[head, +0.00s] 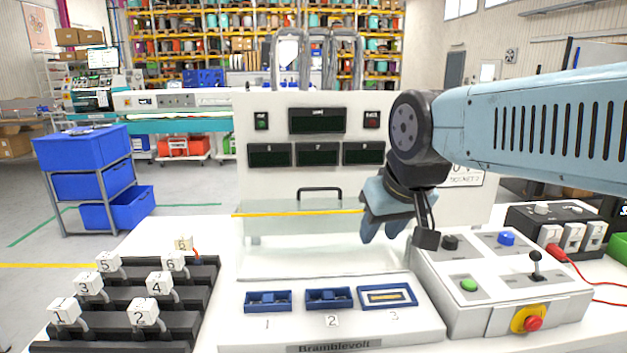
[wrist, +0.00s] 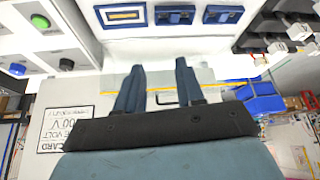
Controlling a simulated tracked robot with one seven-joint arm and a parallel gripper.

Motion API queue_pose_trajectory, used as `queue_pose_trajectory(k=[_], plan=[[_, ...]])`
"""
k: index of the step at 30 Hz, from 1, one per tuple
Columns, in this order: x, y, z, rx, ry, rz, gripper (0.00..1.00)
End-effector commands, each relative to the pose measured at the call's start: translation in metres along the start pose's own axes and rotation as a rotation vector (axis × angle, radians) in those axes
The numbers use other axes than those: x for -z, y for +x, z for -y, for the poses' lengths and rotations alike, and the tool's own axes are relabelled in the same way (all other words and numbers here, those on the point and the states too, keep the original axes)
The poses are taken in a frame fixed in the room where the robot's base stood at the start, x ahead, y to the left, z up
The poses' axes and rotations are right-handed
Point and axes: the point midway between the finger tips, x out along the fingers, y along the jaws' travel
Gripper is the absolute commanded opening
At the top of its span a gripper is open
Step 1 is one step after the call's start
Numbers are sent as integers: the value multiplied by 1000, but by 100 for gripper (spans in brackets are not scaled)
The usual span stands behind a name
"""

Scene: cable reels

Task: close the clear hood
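The clear hood (head: 285,228) is a see-through panel with a yellow edge strip and a black handle (head: 320,189). It stands at the back of the white bench unit, behind the blue trays, which are uncovered. My gripper (head: 383,233) hangs fingers down in front of the hood's right end, right of the handle. In the wrist view my gripper (wrist: 158,85) has its two blue fingers apart with nothing held. The yellow strip (wrist: 256,84) shows beyond them. Part of the strip is hidden behind my gripper, and whether the fingers touch the hood cannot be told.
Three blue trays (head: 329,299) sit along the front of the unit. A control box (head: 505,280) with buttons, a lever and a red stop knob stands close on the right. Numbered black racks (head: 135,305) stand on the left. The upright panel (head: 270,150) is behind.

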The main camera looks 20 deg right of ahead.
Motion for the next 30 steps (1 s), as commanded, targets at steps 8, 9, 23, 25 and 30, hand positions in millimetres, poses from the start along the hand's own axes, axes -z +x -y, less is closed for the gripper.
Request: queue_pose_trajectory(k=[8,9,23,25,30], plan=[[9,-2,0,2,-26,9,38],[15,-3,0,4,-46,18,38],[154,-6,-18,67,-509,173,38],[176,-2,-18,83,-586,197,38],[229,13,-19,127,-773,253,38]])
